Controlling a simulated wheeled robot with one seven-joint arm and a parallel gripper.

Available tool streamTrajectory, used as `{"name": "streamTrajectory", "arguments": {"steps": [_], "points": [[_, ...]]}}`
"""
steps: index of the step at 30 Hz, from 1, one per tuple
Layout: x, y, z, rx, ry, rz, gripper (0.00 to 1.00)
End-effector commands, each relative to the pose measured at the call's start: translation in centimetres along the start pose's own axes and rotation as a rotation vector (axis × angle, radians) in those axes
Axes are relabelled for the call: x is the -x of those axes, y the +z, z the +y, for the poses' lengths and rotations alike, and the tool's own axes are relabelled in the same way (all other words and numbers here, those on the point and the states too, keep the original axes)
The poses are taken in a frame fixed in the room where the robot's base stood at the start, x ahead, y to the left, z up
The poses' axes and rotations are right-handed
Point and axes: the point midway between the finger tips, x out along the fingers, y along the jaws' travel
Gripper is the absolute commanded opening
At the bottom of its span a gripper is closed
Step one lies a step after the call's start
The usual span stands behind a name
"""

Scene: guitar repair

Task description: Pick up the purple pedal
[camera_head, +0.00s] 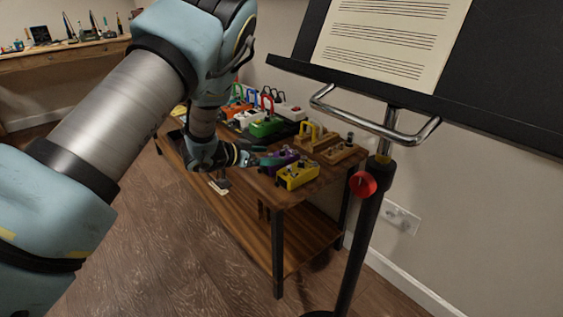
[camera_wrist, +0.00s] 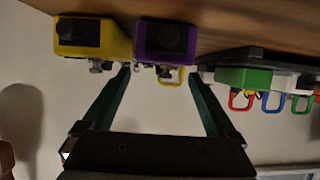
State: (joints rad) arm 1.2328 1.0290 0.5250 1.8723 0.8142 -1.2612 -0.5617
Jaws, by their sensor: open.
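The purple pedal (camera_head: 281,160) sits on the wooden table beside the yellow pedal, near the table's front edge. In the wrist view the purple pedal (camera_wrist: 166,41) shows upside down at the top, next to the yellow pedal (camera_wrist: 92,37). My gripper (camera_wrist: 160,76) is open, with its two green fingers pointing at the purple pedal, one to each side of it. The fingertips are short of most of the pedal's body, and nothing is between them. In the head view my gripper (camera_head: 268,160) is just left of the purple pedal and partly covers it.
The wooden table (camera_head: 300,190) has a lower shelf. A green pedal (camera_head: 266,127), a white pedal (camera_head: 291,112) and an orange pedal stand farther back. Wooden blocks (camera_head: 345,152) stand to the right. A music stand (camera_head: 368,220) with sheet music rises in the right foreground.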

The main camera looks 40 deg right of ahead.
Motion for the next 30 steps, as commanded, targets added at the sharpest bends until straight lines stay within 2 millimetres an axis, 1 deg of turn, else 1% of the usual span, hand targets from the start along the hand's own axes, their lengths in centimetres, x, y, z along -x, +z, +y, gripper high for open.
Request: {"name": "streamTrajectory", "arguments": {"steps": [5,9,12,18,20,30], "points": [[-2.7,0.8,-0.1,-0.002,0.003,-0.003,0.93],[-4.3,0.7,-0.2,-0.001,0.001,-0.001,0.93],[-4.7,0.7,-0.2,0.0,0.0,-0.001,0.93],[-4.8,0.6,-0.3,0.001,-0.001,-0.001,0.93],[-4.7,0.6,-0.3,0.001,0.0,-0.001,0.87],[-4.7,0.6,-0.2,0.001,0.0,-0.001,0.49]]}}
